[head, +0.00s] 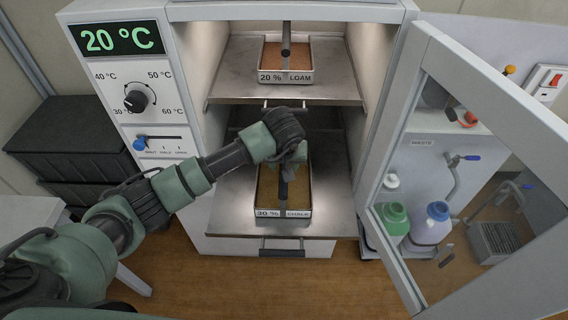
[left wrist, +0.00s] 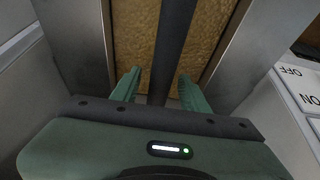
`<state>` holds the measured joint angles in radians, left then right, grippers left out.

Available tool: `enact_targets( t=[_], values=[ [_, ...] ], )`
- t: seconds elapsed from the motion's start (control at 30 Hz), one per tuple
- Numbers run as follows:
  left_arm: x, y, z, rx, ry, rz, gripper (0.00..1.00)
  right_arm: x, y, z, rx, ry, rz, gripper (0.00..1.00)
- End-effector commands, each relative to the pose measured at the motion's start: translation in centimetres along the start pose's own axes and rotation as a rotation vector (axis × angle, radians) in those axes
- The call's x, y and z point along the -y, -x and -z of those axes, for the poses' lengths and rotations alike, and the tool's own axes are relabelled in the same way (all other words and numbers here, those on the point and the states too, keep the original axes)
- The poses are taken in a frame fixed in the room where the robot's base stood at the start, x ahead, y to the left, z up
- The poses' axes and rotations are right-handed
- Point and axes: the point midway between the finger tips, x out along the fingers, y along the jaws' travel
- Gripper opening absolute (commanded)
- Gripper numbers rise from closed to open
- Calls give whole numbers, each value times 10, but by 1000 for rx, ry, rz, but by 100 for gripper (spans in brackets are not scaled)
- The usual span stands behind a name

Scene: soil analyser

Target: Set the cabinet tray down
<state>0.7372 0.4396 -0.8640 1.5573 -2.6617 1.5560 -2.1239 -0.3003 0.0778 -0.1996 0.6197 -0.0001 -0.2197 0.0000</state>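The cabinet tray (head: 268,213), with brown soil and a label that starts "30 %", rests on the lower shelf (head: 232,215) of the open cabinet. My left gripper (head: 288,165) is over this tray. In the left wrist view its two green fingers (left wrist: 160,80) stand apart on either side of the dark handle bar (left wrist: 174,35), with a gap on the left side. Soil (left wrist: 135,35) shows below the bar. The arm hides the back of the tray. My right gripper is in neither view.
A second tray (head: 300,76), labelled "20 % LOAM", sits on the upper shelf (head: 335,90). The glass door (head: 400,120) stands open at the right. A control panel (head: 135,100) reading 20 °C is at the left. Bottles (head: 432,225) show behind the door.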

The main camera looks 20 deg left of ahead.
Motion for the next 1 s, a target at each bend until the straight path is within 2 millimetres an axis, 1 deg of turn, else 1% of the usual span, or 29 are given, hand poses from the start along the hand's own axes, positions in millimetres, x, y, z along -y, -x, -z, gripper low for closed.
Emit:
enact_targets(
  t=[0.23,0.3,0.37,0.47,0.7,0.8,0.9,1.0],
  values=[
    [0,1,0,0,0,-1,44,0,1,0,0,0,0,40],
    [0,4,2,0,1,-1,44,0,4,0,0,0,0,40],
    [-1,9,2,-3,0,-3,44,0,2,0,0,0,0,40],
    [-1,24,3,-5,-1,-3,44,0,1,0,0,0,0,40],
    [0,77,3,-6,-2,-3,44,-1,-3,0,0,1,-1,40],
    [0,96,2,-4,-2,-1,44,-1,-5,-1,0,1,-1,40],
    [0,109,2,-2,0,-1,44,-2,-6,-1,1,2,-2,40],
    [0,118,2,-2,0,-1,44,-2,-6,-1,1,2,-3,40]
  ],
)
